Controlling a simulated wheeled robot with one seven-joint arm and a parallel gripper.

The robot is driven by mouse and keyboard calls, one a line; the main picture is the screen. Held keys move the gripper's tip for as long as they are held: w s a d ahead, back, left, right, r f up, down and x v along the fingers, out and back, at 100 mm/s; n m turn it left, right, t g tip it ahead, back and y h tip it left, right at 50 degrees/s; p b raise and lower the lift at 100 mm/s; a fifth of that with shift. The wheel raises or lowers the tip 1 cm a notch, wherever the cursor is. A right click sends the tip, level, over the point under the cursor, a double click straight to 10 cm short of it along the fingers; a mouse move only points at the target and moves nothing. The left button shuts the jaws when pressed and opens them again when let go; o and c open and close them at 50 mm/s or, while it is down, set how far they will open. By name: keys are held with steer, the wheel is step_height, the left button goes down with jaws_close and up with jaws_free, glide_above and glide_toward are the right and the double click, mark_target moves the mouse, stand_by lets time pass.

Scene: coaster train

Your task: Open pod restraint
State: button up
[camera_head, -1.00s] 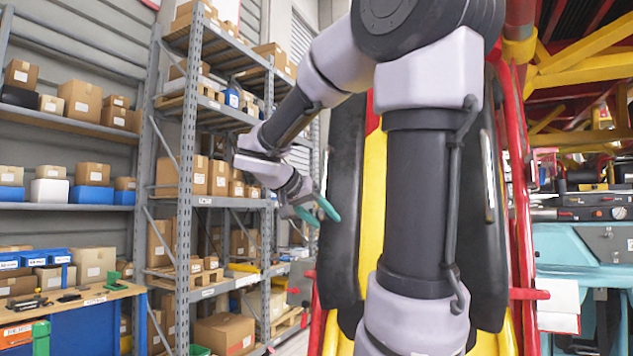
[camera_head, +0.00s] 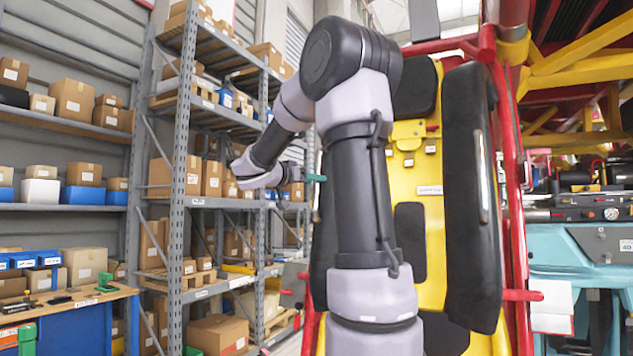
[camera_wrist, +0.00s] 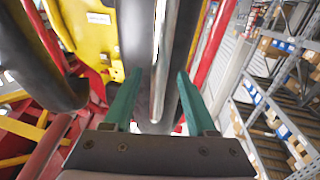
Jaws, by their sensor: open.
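The pod restraint is a pair of long black padded arms in front of the pod's yellow seat back (camera_head: 432,230). The right pad (camera_head: 470,200) is in plain view, upright, with a metal strip on its side. The left pad (camera_head: 325,225) is mostly hidden behind my arm. My gripper (camera_head: 316,178) is at the left pad's outer side. In the wrist view, its two teal fingers (camera_wrist: 157,103) are open, with the near pad (camera_wrist: 134,35) and its silver bar (camera_wrist: 160,60) showing between them. I cannot tell whether the fingers touch the bar.
Red frame tubes (camera_head: 508,200) and yellow beams (camera_head: 580,65) flank the pod. Grey shelving (camera_head: 183,180) with cardboard boxes stands at left, beside a workbench (camera_head: 85,305). A teal machine (camera_head: 590,265) stands at right.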

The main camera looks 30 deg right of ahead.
steer(key=shift+x, duration=1.25)
jaws_close()
stand_by(0.5)
